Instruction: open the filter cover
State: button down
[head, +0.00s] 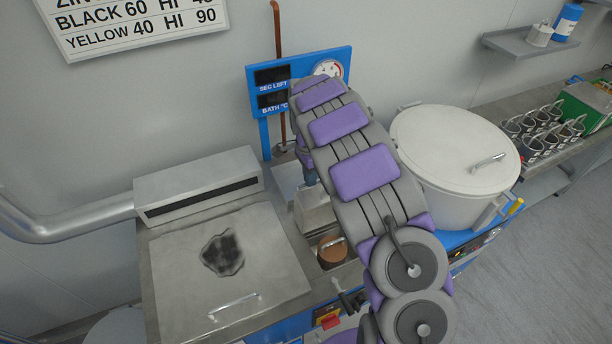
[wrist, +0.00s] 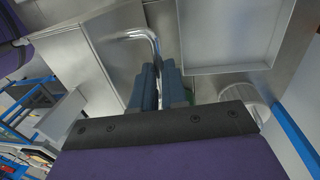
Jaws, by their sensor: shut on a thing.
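My gripper (head: 309,178) is low behind my arm in the head view, just above a small grey metal piece (head: 314,210) on the steel bench. I cannot tell for sure whether this piece is the filter cover. In the wrist view my fingers (wrist: 160,82) are close together at the end of a bent steel handle (wrist: 142,36) and are shut on it. The handle runs over a flat steel surface (wrist: 112,45). My arm hides much of the area around the gripper in the head view.
A brown round thing (head: 331,254) sits in an opening in front of the metal piece. A stained flat lid (head: 185,265) lies to the left. A large pale drum (head: 455,150) stands right of my arm. A blue display panel (head: 258,98) stands behind.

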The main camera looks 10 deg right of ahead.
aim_at(318, 196)
jog(key=s+r, duration=0.1)
jog(key=s+d+t, duration=0.1)
jog(key=shift+s+r, duration=0.3)
jog(key=shift+r, duration=0.05)
jog(key=c, duration=1.5)
grip_release()
jog(key=o, duration=0.3)
jog(key=shift+d, duration=0.3)
jog(key=shift+o, duration=0.2)
jog(key=shift+a, duration=0.1)
